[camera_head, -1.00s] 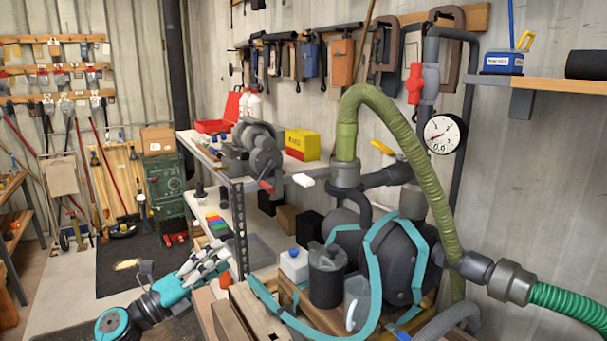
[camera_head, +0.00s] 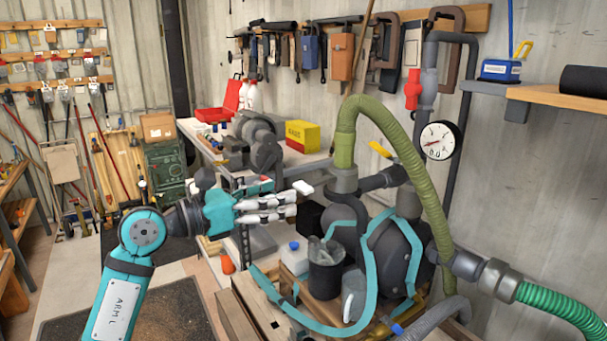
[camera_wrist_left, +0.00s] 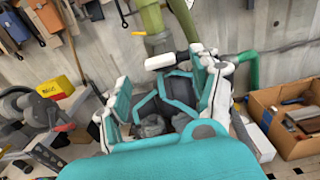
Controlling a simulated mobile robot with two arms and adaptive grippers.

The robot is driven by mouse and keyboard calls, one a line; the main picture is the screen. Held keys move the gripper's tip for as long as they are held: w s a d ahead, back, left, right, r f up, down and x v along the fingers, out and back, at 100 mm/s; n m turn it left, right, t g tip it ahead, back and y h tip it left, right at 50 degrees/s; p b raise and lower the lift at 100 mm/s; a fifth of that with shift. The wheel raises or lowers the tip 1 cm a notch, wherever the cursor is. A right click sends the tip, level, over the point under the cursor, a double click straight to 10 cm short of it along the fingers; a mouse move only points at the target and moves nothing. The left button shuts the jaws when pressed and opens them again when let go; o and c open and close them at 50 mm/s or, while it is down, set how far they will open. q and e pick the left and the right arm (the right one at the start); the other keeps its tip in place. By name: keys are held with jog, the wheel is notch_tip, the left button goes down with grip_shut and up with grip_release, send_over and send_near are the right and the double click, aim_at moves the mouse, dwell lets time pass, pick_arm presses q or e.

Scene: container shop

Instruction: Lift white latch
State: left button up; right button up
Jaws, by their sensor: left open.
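The white latch (camera_head: 303,187) is a small pale handle beside the grey pipe fitting under the olive hose in the head view. In the left wrist view the white latch (camera_wrist_left: 160,61) shows ahead, near the far end of the gap between my fingers. My left gripper (camera_head: 293,204) comes in from the left, with its white and teal fingers pointing right, close to the latch. In the left wrist view the left gripper (camera_wrist_left: 150,80) is open, with nothing between its pads. I cannot tell whether a finger touches the latch. My right gripper is not in view.
The olive hose (camera_head: 346,130) rises behind the latch and bends right over the dark tank (camera_head: 396,255). A yellow handle (camera_head: 380,149) and a gauge (camera_head: 440,140) stand to the right. A yellow and red box (camera_head: 302,136) sits on the bench behind. A cardboard box (camera_wrist_left: 262,105) shows in the wrist view.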

aim_at(298, 187)
pick_arm(q)
jog(key=p+x, duration=0.2)
jog(key=x, duration=0.3)
jog(key=shift+w+d+r, duration=0.15)
jog(key=shift+w+d, duration=0.4)
jog(key=shift+d, duration=0.1)
jog(key=c, duration=1.2)
jog(key=r+y+p, duration=0.1)
jog(key=p, duration=0.2)
jog(key=shift+a+r+g+p, duration=0.1)
jog(key=shift+g+p, duration=0.2)
jog(key=shift+g, duration=0.1)
jog(key=shift+g+y+p, duration=0.3)
jog(key=shift+y+p, duration=0.2)
